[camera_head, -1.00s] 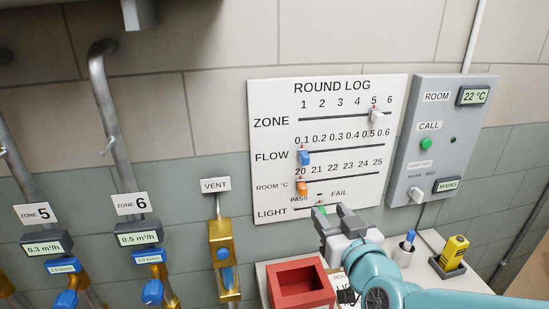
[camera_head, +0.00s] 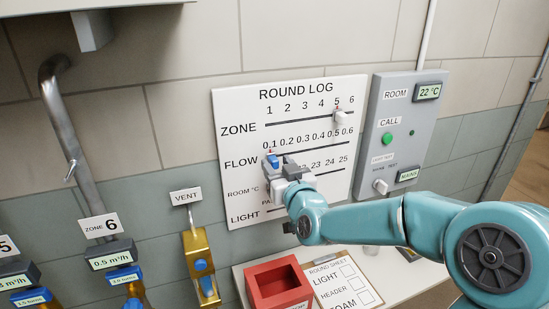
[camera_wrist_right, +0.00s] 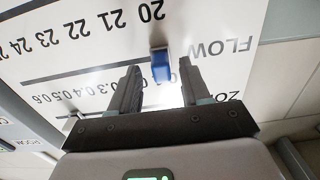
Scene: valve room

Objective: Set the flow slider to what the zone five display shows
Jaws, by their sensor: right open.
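The blue flow slider (camera_head: 272,161) sits at the left end of its track on the round log board (camera_head: 235,100), under the 0.1 mark. The zone five display (camera_head: 17,284) is cut by the left edge; only the end of its reading, about "m³/h", shows. My right gripper (camera_head: 284,166) is open at the flow slider. In the right wrist view the blue slider (camera_wrist_right: 161,66) stands between the two separated fingertips, with a gap on both sides. My left gripper is not in view.
The white zone slider (camera_head: 340,118) is at 5. My right arm covers the board's lower part, including the room and light sliders. A red tray (camera_head: 278,285) and a round sheet (camera_head: 342,284) lie on the shelf below. A grey panel (camera_head: 400,135) is at right.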

